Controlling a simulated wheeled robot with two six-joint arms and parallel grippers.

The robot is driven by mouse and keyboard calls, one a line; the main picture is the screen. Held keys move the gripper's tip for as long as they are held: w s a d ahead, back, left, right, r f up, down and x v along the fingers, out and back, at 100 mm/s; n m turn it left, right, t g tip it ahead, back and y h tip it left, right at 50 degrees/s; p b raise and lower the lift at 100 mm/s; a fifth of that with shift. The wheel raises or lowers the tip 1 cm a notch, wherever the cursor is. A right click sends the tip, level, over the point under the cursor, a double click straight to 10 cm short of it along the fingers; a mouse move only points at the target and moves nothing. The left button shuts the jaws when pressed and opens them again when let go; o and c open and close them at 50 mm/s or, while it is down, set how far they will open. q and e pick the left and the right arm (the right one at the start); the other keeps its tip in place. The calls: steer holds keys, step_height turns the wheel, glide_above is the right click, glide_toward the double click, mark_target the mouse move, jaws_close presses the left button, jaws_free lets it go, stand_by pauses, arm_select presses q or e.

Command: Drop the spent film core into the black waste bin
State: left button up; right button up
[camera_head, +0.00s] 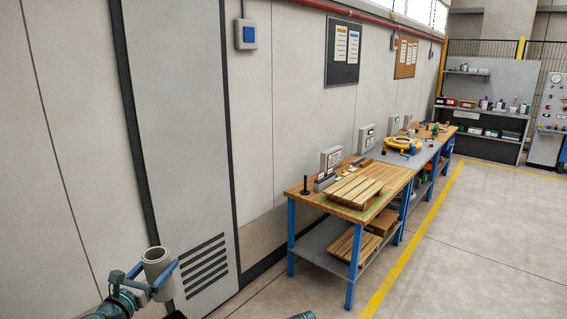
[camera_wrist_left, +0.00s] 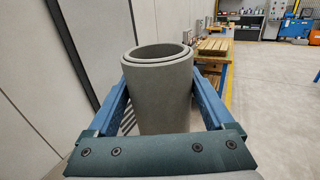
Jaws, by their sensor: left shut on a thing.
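The spent film core (camera_head: 157,259) is a grey hollow tube at the lower left of the head view. My left gripper (camera_head: 155,271) is shut on it, with one blue finger on each side. In the left wrist view the core (camera_wrist_left: 159,98) stands roughly upright between the fingers, its open end up, and a second ring shows inside its rim. I cannot make out the black waste bin; only a small dark patch shows at the bottom edge of the head view, below the core.
A pale wall cabinet (camera_head: 185,130) with vent slots stands close behind the core. A wooden workbench (camera_head: 398,180) with blue legs and a pallet (camera_head: 353,190) stands along the wall to the right. The grey floor (camera_head: 480,260) right of the yellow line is clear.

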arm_select(q)
steer(key=w+a+f+b, duration=0.3)
steer(key=f+b, duration=0.9)
steer(key=f, duration=0.1)
steer(key=w+a+f+n+y+b, duration=0.1)
steer(key=w+a+f+b, duration=0.1)
steer(key=f+b, duration=1)
steer(key=w+a+f+y+b, duration=0.1)
steer(key=w+a+f+b, duration=0.2)
steer(key=f+b, duration=1)
steer(key=shift+w+a+f+b, duration=0.3)
steer(key=shift+a+f, duration=0.05)
steer(key=shift+a, duration=0.75)
step_height(320, 180, down, 6)
steer(key=b, duration=0.6)
steer(key=o, duration=1.1)
steer(key=shift+r, duration=0.2)
